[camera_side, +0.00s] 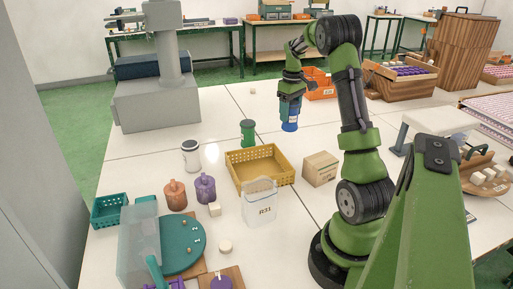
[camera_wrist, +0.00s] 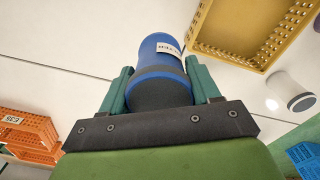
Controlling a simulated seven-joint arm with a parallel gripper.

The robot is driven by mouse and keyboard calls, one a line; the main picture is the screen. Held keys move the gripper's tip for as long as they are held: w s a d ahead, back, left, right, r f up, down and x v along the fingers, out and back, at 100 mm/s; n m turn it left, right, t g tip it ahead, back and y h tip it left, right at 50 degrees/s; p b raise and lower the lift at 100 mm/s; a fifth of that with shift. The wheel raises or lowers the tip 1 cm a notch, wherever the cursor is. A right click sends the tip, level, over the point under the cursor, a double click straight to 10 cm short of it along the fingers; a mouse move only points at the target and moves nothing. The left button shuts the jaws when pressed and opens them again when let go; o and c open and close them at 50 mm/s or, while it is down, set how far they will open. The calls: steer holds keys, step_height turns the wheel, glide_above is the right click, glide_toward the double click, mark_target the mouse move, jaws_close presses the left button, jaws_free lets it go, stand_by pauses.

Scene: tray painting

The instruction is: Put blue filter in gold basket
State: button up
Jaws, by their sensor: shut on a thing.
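The blue filter (camera_side: 290,120) is a blue cylinder with a dark band, held upright above the table in the side view. My gripper (camera_side: 291,98) is shut on it. In the wrist view the blue filter (camera_wrist: 160,58) sits between the two green fingers of my gripper (camera_wrist: 160,85), with a small white label on its side. The gold basket (camera_side: 260,167) is an open, yellow slatted tray on the table, in front and to the left of the filter in the side view. Its corner shows in the wrist view (camera_wrist: 250,55). Its visible floor is bare.
A green canister (camera_side: 248,133) stands behind the basket and a white canister (camera_side: 191,155) to its left. A cardboard box (camera_side: 320,169) is right of the basket, and a white labelled container (camera_side: 260,203) stands in front. An orange crate (camera_side: 320,84) is behind my gripper.

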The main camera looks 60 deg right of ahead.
steer(key=w+a+r+n, duration=0.1)
steer(key=w+a+r, duration=0.1)
steer(key=w+a, duration=0.3)
glide_above(258, 173)
step_height(258, 173, down, 7)
steer(key=shift+f, duration=2.35)
steer(key=shift+f, duration=0.15)
steer(key=o, duration=1.1)
steer(key=shift+o, duration=0.2)
